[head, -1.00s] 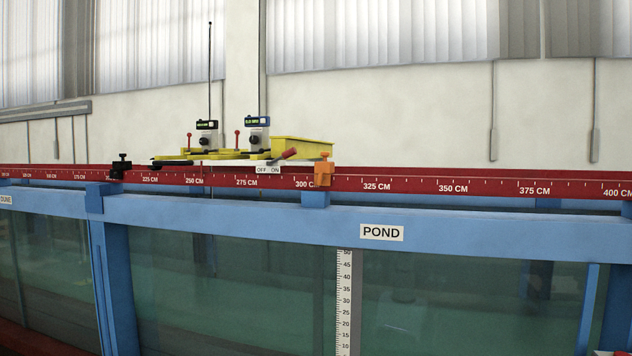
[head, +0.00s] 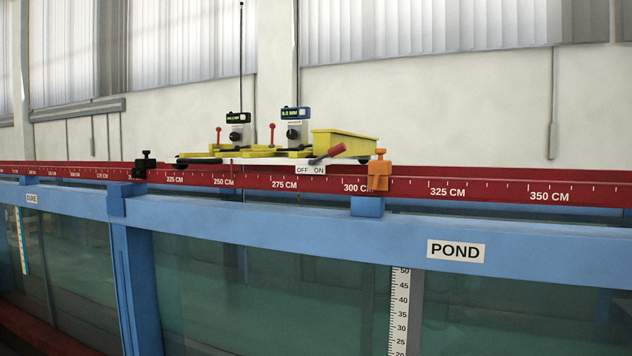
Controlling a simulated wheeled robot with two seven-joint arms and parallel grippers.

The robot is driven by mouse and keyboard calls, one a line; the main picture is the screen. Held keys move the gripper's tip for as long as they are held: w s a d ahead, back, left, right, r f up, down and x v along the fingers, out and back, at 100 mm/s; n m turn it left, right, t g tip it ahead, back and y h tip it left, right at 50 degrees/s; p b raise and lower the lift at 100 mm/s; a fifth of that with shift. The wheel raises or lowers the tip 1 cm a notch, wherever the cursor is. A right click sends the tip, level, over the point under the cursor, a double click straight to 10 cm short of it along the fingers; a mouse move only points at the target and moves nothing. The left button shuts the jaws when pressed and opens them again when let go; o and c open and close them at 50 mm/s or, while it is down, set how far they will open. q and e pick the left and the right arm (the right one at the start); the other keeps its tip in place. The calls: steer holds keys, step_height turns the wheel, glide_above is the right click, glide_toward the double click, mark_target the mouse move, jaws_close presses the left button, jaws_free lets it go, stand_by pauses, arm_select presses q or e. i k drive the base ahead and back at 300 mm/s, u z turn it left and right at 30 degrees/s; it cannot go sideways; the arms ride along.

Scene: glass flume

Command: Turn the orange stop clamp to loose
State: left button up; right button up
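The orange stop clamp (head: 379,172) sits on the red rail (head: 480,190) just right of the 300 CM mark. A small orange knob shows on its top; whether it is tight or loose cannot be told from here. Neither of my grippers shows in the head view.
A carriage with a yellow tray (head: 342,144), two gauges and an OFF/ON switch label (head: 311,170) stands on the rail left of the orange clamp. A black clamp (head: 145,166) is further left. A blue beam (head: 300,226) with a POND sign (head: 455,251) runs in front, above the glass.

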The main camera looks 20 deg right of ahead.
mark_target(377, 179)
steer(key=z, duration=0.25)
steer(key=i, duration=1.1)
steer(key=z, duration=0.7)
